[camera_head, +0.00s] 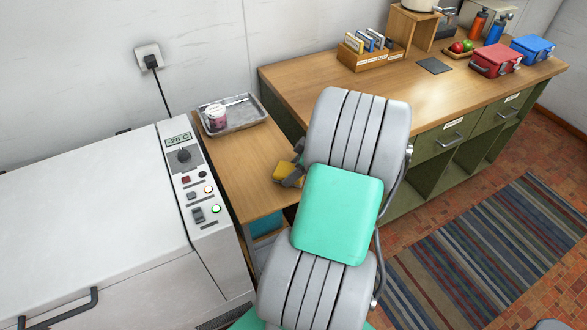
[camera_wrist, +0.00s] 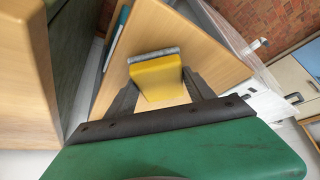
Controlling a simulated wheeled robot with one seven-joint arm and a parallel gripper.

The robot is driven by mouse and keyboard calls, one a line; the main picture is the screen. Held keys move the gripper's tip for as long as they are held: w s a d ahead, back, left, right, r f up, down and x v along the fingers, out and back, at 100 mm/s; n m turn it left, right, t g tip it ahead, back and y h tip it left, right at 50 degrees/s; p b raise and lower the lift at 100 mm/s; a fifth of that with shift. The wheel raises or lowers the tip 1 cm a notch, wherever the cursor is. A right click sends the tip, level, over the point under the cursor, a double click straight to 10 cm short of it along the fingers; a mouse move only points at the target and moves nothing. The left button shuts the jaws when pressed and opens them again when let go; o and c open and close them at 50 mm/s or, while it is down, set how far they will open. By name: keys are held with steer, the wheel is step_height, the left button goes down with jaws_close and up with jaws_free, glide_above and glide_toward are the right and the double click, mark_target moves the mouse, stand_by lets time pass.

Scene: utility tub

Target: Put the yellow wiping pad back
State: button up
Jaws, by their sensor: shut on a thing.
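The yellow wiping pad (camera_head: 286,171) is a small yellow block with a grey strip along one side. My gripper (camera_head: 296,174) is shut on it, with the rest of the arm hiding much of the jaws. In the wrist view the pad (camera_wrist: 158,84) sits between the two dark fingers of my gripper (camera_wrist: 160,90), its grey strip at the far end. The pad is over the small wooden side table (camera_head: 235,165). I cannot tell whether it touches the tabletop.
A grey tray (camera_head: 247,122) with a tub stands at the back of the side table. A white chest freezer (camera_head: 90,220) is on the left. The long wooden counter (camera_head: 300,83) behind holds a file box (camera_head: 365,58), a red case (camera_head: 494,62) and a blue case (camera_head: 532,48).

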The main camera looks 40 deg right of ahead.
steer(key=shift+f+b, duration=0.3)
steer(key=shift+f, duration=0.05)
steer(key=o, duration=1.4)
steer(key=shift+o, duration=0.2)
steer(key=shift+r, duration=0.1)
